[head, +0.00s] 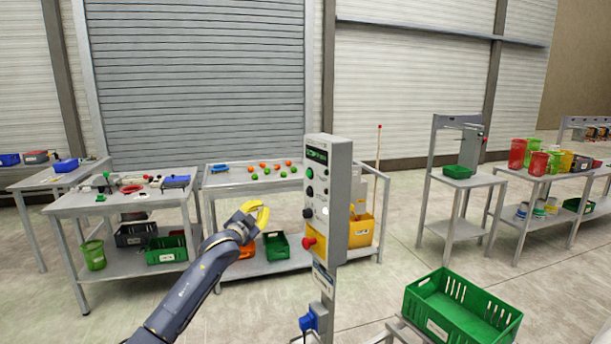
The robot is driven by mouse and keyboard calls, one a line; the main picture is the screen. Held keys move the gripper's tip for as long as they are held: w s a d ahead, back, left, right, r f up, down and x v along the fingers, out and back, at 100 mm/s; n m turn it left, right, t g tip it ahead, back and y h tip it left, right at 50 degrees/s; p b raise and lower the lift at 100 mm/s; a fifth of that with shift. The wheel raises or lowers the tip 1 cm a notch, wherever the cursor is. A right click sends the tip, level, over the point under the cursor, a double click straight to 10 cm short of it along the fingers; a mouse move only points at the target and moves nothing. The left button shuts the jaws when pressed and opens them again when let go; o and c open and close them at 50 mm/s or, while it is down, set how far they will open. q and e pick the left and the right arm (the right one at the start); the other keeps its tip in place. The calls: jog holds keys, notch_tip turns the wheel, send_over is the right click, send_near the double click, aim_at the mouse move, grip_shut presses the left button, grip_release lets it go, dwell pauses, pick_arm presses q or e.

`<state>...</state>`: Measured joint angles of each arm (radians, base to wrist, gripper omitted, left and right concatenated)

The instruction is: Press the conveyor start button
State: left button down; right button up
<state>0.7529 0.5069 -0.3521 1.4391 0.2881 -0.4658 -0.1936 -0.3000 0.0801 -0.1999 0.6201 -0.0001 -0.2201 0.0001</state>
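A grey control box (345,190) stands upright on a post in the middle of the head view. Its narrow left-facing panel carries a small dark display (316,154) with green marks at the top. Below the display is a green button (310,172), then dark round controls (310,190), and a red knob (309,243) near the bottom. No label naming the conveyor start button is readable. My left gripper (257,216), with yellow fingers, is left of the panel and appears apart from it. Its finger gap is unclear at this angle. My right gripper is out of view.
A green crate (462,312) is at the lower right. A table with small orange and green items (268,168) stands behind my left gripper. A workbench (120,199) with bins below is at left. More tables stand at right, with open floor between.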

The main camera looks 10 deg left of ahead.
aim_at(309, 173)
pick_arm(q)
jog(key=s+d+r+m+h, duration=0.1)
jog(key=s+d+r+m, duration=0.1)
jog(key=r, duration=0.4)
jog(key=s+d+r+m+t+h, duration=0.1)
jog(key=s+d+r+m, duration=0.1)
jog(key=r, duration=0.5)
jog(key=s+d, duration=0.1)
jog(key=s, duration=0.1)
jog(key=shift+s+d+r+m, duration=0.3)
jog(key=shift+s+m, duration=0.05)
jog(key=shift+m, duration=0.05)
jog(key=w+d, duration=0.6)
jog(key=shift+d, duration=0.2)
